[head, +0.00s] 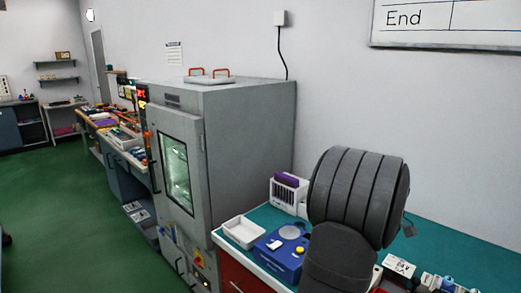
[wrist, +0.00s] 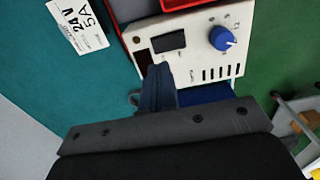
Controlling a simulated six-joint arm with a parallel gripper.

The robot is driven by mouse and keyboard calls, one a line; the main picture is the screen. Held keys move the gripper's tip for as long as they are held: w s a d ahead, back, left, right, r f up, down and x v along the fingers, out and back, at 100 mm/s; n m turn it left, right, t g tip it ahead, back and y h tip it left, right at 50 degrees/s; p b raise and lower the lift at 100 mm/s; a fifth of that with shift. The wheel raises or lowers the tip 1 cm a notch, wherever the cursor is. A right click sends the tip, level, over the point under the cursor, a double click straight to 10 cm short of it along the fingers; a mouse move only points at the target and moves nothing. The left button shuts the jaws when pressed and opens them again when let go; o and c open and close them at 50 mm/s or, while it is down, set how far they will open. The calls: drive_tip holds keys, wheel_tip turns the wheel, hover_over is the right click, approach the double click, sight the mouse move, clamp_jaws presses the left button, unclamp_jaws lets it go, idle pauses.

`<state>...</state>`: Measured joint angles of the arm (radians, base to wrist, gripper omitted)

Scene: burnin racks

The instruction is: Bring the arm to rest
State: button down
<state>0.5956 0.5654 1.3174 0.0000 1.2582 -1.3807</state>
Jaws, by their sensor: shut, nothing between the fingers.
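My gripper (wrist: 158,78) shows in the wrist view as dark fingers closed together, with nothing held. The fingertips appear in front of a cream-coloured device (wrist: 208,52) with a dark switch, a blue knob (wrist: 223,38) and vent slots; I cannot tell whether they touch it. In the head view my dark grey arm stands over the right side of the teal bench (head: 440,247), and the gripper itself is hidden.
A white card marked 24V 5A (wrist: 79,26) lies on the bench. A white tray (head: 243,232), a blue box (head: 278,256) and a rack with purple content (head: 288,192) stand left of my arm. A tall grey chamber (head: 245,135) stands beyond; green floor is clear at left.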

wheel_tip(320, 180, down, 6)
drive_tip(key=shift+f, duration=0.2)
drive_tip(key=shift+r, duration=0.1)
idle(0.3)
